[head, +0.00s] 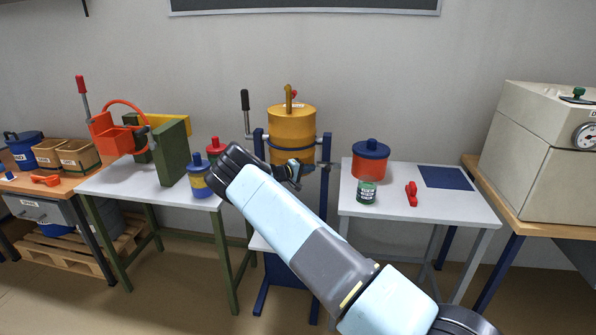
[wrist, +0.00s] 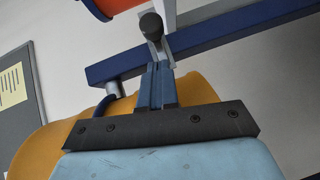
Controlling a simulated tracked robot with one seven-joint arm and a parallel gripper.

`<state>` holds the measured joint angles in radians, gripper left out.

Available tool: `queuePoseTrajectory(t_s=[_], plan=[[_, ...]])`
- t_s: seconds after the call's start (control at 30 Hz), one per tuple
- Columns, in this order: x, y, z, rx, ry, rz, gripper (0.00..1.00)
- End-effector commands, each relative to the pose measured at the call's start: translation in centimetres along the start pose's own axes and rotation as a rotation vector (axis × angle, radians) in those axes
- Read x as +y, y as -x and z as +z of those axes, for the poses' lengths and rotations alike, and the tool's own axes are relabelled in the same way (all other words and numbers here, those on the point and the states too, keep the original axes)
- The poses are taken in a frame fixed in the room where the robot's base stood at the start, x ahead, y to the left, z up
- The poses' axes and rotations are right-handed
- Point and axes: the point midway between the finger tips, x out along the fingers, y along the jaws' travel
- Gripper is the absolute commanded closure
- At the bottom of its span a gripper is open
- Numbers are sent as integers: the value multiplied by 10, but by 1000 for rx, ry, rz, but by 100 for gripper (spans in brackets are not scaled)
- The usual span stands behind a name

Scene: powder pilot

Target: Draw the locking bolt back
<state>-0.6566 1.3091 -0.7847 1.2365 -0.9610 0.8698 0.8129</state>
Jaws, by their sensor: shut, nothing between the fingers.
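A yellow drum (head: 291,122) hangs in a blue stand (head: 325,150), and its side shows at the lower left of the wrist view (wrist: 55,132). In the wrist view a dark knob (wrist: 151,24) on a grey metal piece, which looks like the locking bolt, sits just beyond my fingertips by a blue bar (wrist: 225,42). My gripper (head: 304,169) is at the drum's lower right, beside the stand's right post. Its blue fingers (wrist: 157,66) are together, with nothing between them, pointing at the knob. I cannot tell whether they touch the metal piece. The bolt is not clear in the head view.
A black-handled lever (head: 245,102) stands left of the drum. The right table (head: 455,209) holds an orange pot with a blue lid (head: 370,160), a green can (head: 367,191) and a red clamp-like part (head: 411,193). The left table (head: 125,184) holds blue-yellow and red jars.

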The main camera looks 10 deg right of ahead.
Motion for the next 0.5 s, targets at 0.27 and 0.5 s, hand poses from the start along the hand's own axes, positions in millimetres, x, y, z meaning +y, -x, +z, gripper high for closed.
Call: queuePoseTrajectory(t_s=[0.27, 0.5], plan=[[1, -21, 21, -5, 0, 3, 100], [1, -22, 23, -3, 0, 2, 100]])
